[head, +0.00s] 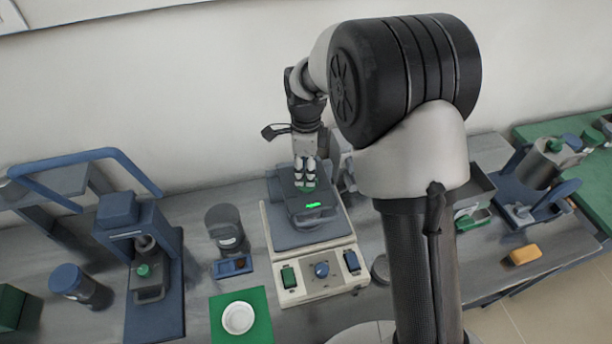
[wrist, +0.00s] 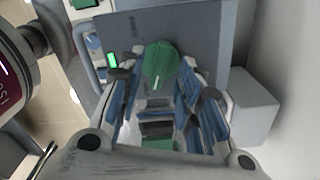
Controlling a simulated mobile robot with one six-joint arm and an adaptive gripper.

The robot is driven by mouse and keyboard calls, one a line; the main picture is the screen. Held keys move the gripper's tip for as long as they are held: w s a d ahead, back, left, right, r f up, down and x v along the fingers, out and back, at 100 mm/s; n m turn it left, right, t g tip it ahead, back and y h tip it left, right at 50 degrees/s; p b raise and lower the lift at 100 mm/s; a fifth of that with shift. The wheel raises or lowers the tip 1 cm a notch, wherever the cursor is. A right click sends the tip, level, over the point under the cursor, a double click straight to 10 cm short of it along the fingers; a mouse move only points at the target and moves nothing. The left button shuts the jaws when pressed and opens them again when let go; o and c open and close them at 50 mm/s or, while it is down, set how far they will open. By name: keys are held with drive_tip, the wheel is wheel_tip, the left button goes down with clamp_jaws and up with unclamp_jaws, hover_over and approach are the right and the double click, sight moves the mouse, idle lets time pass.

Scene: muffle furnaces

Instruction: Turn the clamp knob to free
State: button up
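The clamp knob (wrist: 160,62) is green and round with a short white mark near its lower edge in the wrist view. It sits on a grey plate of the bench instrument; in the head view only a bit of its green (head: 309,186) shows under my fingertips. My gripper (head: 305,178) points down over the instrument's top. In the wrist view my gripper's fingers (wrist: 158,80) stand apart on either side of the knob. A gap shows at the left finger; whether the right finger touches the knob I cannot tell.
A blue-framed press (head: 140,262) is further left.

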drive_tip(key=shift+f, duration=1)
clamp_jaws()
